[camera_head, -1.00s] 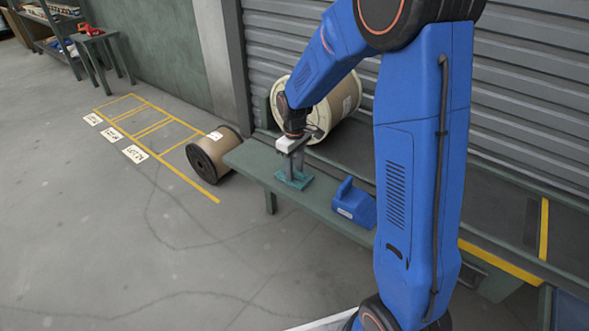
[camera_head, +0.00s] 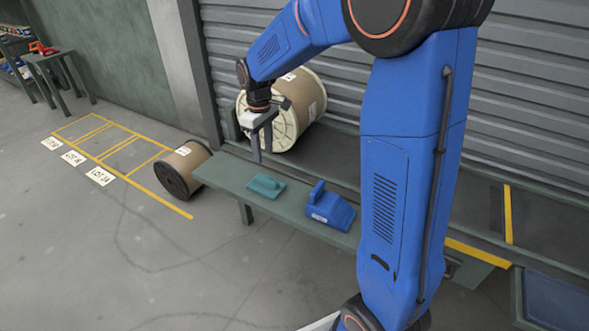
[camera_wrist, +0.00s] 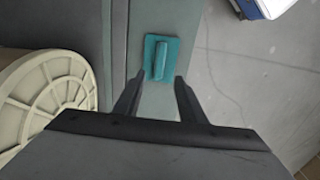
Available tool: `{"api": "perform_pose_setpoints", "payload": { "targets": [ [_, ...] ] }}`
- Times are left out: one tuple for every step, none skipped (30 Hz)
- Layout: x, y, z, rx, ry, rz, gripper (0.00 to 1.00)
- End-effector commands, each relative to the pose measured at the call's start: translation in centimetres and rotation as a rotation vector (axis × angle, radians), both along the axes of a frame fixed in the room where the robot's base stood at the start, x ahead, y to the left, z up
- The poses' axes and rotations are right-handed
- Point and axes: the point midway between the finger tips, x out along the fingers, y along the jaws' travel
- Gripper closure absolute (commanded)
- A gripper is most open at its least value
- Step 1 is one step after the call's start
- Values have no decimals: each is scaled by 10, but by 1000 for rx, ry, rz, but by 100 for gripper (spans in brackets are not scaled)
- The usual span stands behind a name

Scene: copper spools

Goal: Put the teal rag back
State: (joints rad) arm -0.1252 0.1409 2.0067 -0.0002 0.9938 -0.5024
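The teal rag (camera_head: 265,186) lies on the green bench (camera_head: 222,176), between the blue container and the bench's left end. It looks like a flat square with a raised roll across its middle. In the wrist view the rag (camera_wrist: 160,58) shows just beyond the fingertips, lying flat on the bench. My gripper (camera_head: 262,157) hangs above the bench, pointing down, clear of the rag. In the wrist view my gripper (camera_wrist: 159,84) has its two fingers apart with nothing between them.
A blue container with a handle (camera_head: 330,212) stands on the bench right of the rag. A large cable spool (camera_head: 305,102) is close behind my gripper. A smaller spool (camera_head: 184,170) lies on the floor by the bench's left end. The floor in front is clear.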

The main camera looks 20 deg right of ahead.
Motion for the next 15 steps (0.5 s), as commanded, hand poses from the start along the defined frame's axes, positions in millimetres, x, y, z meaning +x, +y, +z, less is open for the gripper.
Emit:
{"api": "perform_pose_setpoints", "payload": {
  "targets": [
    [-2,-1,2,0,-2,-3,63],
    [-4,-1,4,1,-6,-7,63],
    [-7,-3,7,1,-10,-13,63],
    [-11,-4,10,3,-15,-20,63],
    [-16,-5,14,2,-22,-28,63],
    [-23,-8,20,4,-31,-42,63],
    [-29,-10,26,6,-40,-55,63],
    [-36,-12,31,7,-48,-67,63],
    [-46,-15,38,10,-61,-86,63],
    [-54,-17,43,10,-70,-100,63],
    [-62,-19,47,12,-80,-113,63],
    [-72,-22,54,15,-92,-133,63],
    [-80,-25,57,17,-100,-147,63],
    [-88,-27,62,19,-110,-161,63],
    [-98,-29,67,22,-122,-180,63]
  ]
}}
